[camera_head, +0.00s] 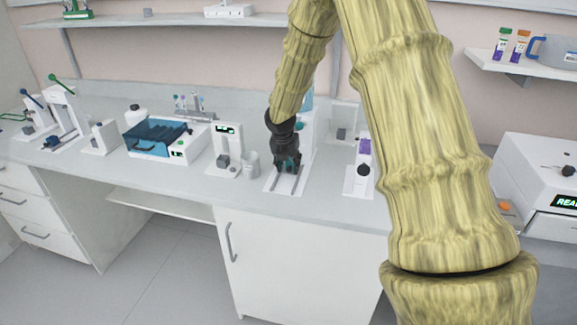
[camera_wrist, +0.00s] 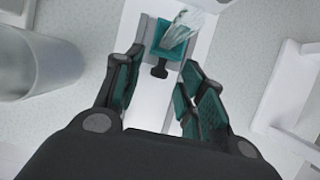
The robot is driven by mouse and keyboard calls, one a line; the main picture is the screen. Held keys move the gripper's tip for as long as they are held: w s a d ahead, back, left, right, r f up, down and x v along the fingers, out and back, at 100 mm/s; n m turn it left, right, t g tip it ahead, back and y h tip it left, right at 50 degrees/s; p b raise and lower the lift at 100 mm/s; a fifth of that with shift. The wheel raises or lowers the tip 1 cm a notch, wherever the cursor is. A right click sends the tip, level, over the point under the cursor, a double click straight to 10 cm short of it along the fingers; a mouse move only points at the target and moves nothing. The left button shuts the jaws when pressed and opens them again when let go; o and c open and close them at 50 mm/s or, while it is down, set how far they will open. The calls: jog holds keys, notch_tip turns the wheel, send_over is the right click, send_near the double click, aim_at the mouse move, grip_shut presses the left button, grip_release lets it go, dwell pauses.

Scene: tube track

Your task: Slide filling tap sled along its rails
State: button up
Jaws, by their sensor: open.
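The filling tap sled shows in the wrist view as a teal block (camera_wrist: 172,50) on a grey carriage, with a dark knob (camera_wrist: 159,71) on its near side. A clear, glassy piece (camera_wrist: 188,24) stands over the block. The sled sits on a white base strip (camera_wrist: 152,108); in the head view the base with its dark rails (camera_head: 285,184) lies under my gripper. My gripper (camera_head: 288,163) points down over the base. In the wrist view its fingers are apart, one each side of the knob, with nothing clearly gripped. In the head view my gripper hides most of the sled.
A clear beaker (camera_head: 251,164) stands close left of the base. A purple-topped white stand (camera_head: 363,165) is close on the right. A blue-lidded box (camera_head: 157,135) sits further left.

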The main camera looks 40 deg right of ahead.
jog(key=v, duration=1)
jog(key=shift+r, duration=0.25)
jog(key=shift+s, duration=0.1)
